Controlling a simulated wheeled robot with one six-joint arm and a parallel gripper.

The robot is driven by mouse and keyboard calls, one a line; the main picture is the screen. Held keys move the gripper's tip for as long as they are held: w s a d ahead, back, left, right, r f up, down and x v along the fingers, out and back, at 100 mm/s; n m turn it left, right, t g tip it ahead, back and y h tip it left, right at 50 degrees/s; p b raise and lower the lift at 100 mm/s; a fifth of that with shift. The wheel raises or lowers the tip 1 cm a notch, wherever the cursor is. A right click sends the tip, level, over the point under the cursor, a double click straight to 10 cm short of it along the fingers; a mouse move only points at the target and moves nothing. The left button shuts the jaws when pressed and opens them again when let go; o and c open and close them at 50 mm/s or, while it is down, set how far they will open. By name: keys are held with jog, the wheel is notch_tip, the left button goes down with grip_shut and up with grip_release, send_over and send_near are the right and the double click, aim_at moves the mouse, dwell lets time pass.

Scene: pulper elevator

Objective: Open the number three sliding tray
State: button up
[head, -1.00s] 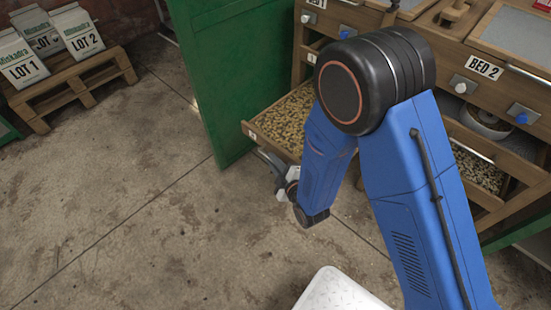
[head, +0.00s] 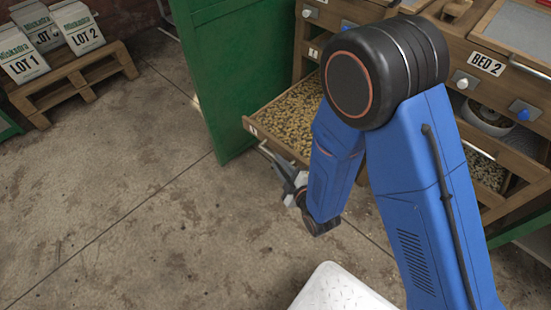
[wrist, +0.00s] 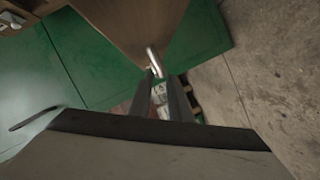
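A wooden tray (head: 284,146) stands pulled out of the cabinet, filled with tan beans or nuts. Its small white front label (head: 252,130) is too small to read for sure. Its metal bar handle (head: 266,150) is on the front face. My gripper (head: 280,171) is just in front of the handle in the head view, low and partly hidden by my arm. In the wrist view the fingers of my gripper (wrist: 162,80) are apart with a gap between them. The metal handle (wrist: 153,62) shows just beyond the fingertips, against the wooden tray front (wrist: 135,25).
A green cabinet door (head: 215,75) stands open left of the tray. Another partly open tray (head: 486,172) is at the right, below the BED 2 panel (head: 486,63). A pallet (head: 75,82) with labelled bags stands at the back left. The floor (head: 130,200) in front is clear.

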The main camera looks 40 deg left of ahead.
jog(key=shift+v, duration=1.35)
